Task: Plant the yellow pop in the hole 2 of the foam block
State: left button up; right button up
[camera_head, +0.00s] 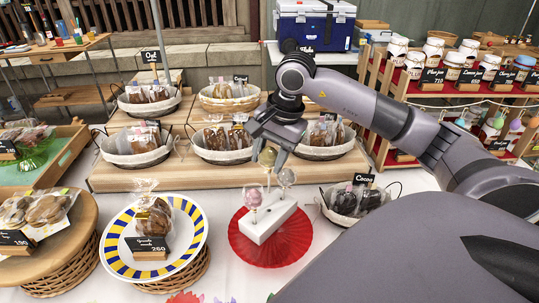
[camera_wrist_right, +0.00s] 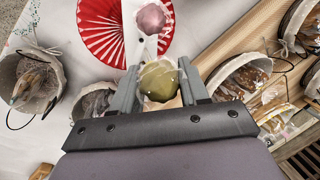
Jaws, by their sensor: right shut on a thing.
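The yellow pop (camera_head: 268,158) is held between the fingers of my right gripper (camera_head: 266,149), above the far part of the white foam block (camera_head: 262,225). The wrist view shows the yellow ball (camera_wrist_right: 158,81) between the two fingers (camera_wrist_right: 158,70). Its stick points down toward the block; I cannot tell whether the tip is in a hole. A pink pop (camera_head: 253,197) stands at the block's near left end. My left gripper is out of view.
The block stands on a red pleated fan mat (camera_head: 300,240). A striped plate (camera_head: 113,243) with a bagged treat lies left, and a basket labelled Cocoa (camera_head: 345,203) right. Bread baskets on a wooden step stand (camera_head: 180,180) are close behind.

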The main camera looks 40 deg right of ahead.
aim_at(269, 187)
jog(key=shift+s+d+b+x, duration=0.1)
jog(key=shift+s+b+x, duration=0.05)
jog(key=shift+b+x, duration=0.6)
jog(key=shift+s+d+b+x, duration=0.1)
jog(key=shift+s+b+x, duration=0.1)
jog(key=shift+b+x, duration=0.5)
jog(key=shift+s+d+b+x, duration=0.15)
jog(key=shift+b+x, duration=0.35)
jog(key=shift+x, duration=0.5)
jog(key=shift+f, duration=0.1)
jog(key=shift+s+d+b+x, duration=0.1)
jog(key=shift+s+b+x, duration=0.05)
jog(key=shift+b+x, duration=0.55)
jog(key=shift+s+d+b+x, duration=0.1)
jog(key=shift+s+b+x, duration=0.05)
jog(key=shift+b+x, duration=0.55)
jog(key=shift+s+d+b+x, duration=0.1)
jog(key=shift+s+b+x, duration=0.05)
jog(key=shift+b+x, duration=0.55)
jog(key=o, duration=0.7)
jog(key=shift+o, duration=0.2)
